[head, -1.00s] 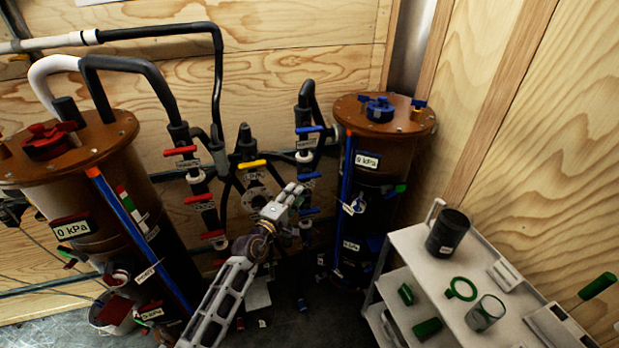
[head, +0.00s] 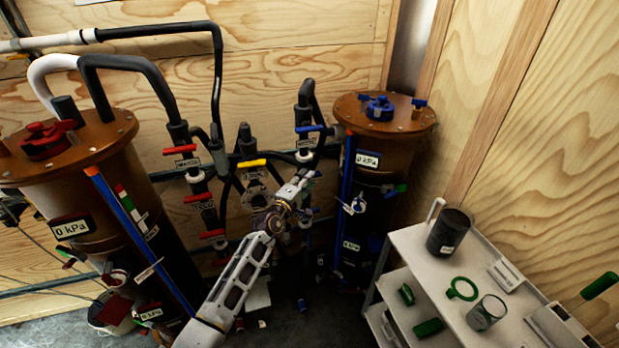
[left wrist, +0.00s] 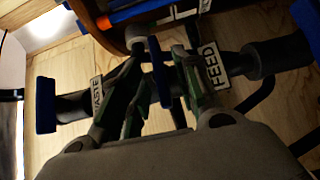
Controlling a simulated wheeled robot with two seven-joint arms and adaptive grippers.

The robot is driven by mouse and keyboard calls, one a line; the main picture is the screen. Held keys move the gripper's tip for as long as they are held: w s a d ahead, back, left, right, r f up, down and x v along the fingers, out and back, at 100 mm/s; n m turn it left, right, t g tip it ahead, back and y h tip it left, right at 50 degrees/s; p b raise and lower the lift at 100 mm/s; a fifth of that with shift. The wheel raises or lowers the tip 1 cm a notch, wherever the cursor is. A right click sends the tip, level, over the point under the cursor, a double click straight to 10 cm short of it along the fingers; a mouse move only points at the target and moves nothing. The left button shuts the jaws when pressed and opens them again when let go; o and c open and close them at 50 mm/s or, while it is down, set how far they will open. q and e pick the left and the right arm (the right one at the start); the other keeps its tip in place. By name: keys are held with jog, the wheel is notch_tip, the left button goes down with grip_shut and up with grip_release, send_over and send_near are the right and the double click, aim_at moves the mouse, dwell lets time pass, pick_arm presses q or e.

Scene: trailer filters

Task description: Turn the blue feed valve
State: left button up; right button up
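The blue feed valve handle (left wrist: 158,72) stands in the middle of the left wrist view, beside the FEED label (left wrist: 216,70). My left gripper (left wrist: 160,85) has its fingers apart, one on each side of this handle, with visible gaps. I cannot tell whether either finger touches it. In the head view, my left gripper (head: 303,178) is at the right-hand valve pipe and largely hides the feed handle. Another blue handle (left wrist: 45,105) is by the WASTE label (left wrist: 96,97); it is the top one (head: 309,129) on the pipe. My right gripper is out of view.
A brown tank with a blue-knobbed lid (head: 385,110) stands just right of the pipe. A column of red-handled valves (head: 198,198) and a yellow handle (head: 251,163) are to the left. A white shelf cart (head: 415,262) is at the lower right.

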pick_arm(q)
jog(key=shift+x, duration=1.5)
grip_shut()
